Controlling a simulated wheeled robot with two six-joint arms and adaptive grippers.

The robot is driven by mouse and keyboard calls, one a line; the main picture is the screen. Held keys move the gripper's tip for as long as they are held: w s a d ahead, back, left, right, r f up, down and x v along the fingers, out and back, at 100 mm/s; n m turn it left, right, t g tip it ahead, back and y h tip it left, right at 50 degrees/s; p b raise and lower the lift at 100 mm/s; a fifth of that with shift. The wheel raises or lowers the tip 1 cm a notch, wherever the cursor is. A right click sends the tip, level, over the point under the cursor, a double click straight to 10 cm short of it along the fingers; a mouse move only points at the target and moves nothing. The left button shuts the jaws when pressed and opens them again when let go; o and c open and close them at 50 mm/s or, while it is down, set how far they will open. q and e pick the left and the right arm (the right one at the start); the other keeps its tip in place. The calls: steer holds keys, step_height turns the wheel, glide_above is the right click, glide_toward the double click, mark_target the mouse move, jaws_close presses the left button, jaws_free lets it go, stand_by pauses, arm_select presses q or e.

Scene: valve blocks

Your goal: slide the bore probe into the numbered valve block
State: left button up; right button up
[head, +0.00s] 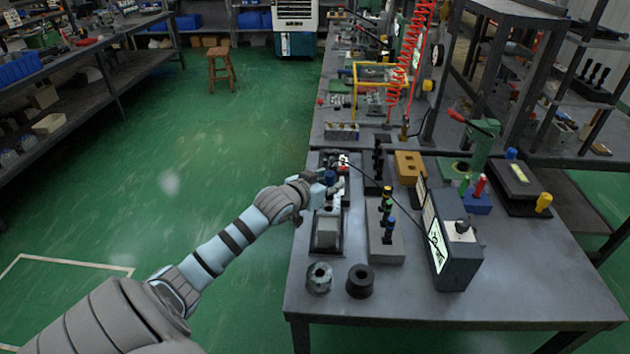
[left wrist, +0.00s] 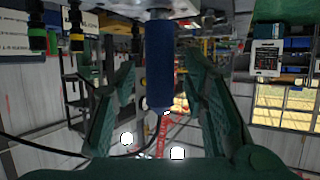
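The blue bore probe handle (left wrist: 160,65) shows between the fingers in the left wrist view, which looks upside down. Its far end meets a pale metal surface, and a black cable leaves its near end. In the head view a small blue part of the handle (head: 329,177) shows at my left gripper (head: 332,184). My left gripper's green fingers (left wrist: 160,90) are open, one on each side of the handle, with gaps visible. A grey block (head: 327,232) sits in a dark holder nearer on the bench. I cannot make out numbers on any block. My right gripper is not in view.
A gauge box (head: 455,240) with the black cable stands to the right. A grey stand (head: 384,245) holds several banded plugs. Two rings, one silvery (head: 319,278) and one black (head: 360,281), lie near the front edge. The bench's right front (head: 540,275) is clear.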

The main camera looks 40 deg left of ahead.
arm_select(q)
steer(key=p+v, duration=0.3)
steer(key=v, duration=0.8)
steer(key=s+a+f+g+y, duration=0.25)
steer(key=a+f, duration=0.25)
steer(key=f, duration=0.6)
steer(key=s+f+g, duration=0.2)
steer(key=s+f, duration=0.4)
steer(key=f, duration=0.4)
steer(key=s+f+g, duration=0.2)
steer(key=s+f, duration=0.4)
steer(key=f, duration=0.4)
steer(key=s+d+f+m+g+h, duration=0.1)
steer(key=s+d+f+g, duration=0.1)
steer(key=s+d+f, duration=0.6)
steer(key=s+d+f+m+g+h, duration=0.1)
steer(key=s+d+f+g+h, duration=0.1)
steer(key=s+d+f, duration=0.7)
steer(key=s+d+g, duration=0.1)
steer(key=s+d, duration=0.1)
steer(key=s, duration=0.5)
steer(key=shift+s, duration=0.3)
